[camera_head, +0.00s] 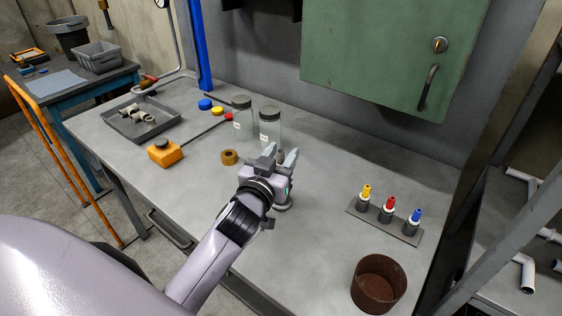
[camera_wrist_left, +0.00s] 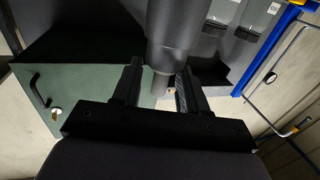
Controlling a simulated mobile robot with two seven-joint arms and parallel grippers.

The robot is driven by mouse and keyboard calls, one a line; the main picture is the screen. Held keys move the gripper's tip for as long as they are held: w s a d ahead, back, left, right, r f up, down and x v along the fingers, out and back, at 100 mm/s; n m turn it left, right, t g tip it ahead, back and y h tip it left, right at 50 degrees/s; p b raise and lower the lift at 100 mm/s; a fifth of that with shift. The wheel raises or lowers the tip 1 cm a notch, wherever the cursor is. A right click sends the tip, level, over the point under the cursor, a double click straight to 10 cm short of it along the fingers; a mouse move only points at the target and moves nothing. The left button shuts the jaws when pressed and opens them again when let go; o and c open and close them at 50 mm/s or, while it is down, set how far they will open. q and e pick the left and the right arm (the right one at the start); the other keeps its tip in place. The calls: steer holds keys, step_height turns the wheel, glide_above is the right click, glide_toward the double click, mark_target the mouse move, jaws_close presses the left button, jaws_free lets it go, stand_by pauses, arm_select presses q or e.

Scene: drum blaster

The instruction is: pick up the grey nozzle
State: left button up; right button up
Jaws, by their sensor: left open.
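My left gripper (camera_head: 280,155) is over the middle of the workbench (camera_head: 325,215), its fingers open and pointing away from me. A grey round piece (camera_head: 284,206), seemingly the lower part of the grey nozzle, shows just below the gripper; the hand hides most of it. In the left wrist view, a dark grey cylinder with a narrower end (camera_wrist_left: 175,30), likely the nozzle, reaches between the two open fingers (camera_wrist_left: 160,88). I cannot tell whether either finger touches it. My right gripper is not in view.
Two glass jars (camera_head: 270,127) and a tape roll (camera_head: 229,157) stand behind the hand. A rack (camera_head: 405,232) with yellow, red and blue-tipped pieces is to the right, with a rusty can (camera_head: 379,287) in front. An orange box (camera_head: 165,153) and grey tray (camera_head: 118,128) lie left.

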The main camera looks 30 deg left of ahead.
arm_select(q)
jaws_close()
steer(key=shift+r, duration=0.15)
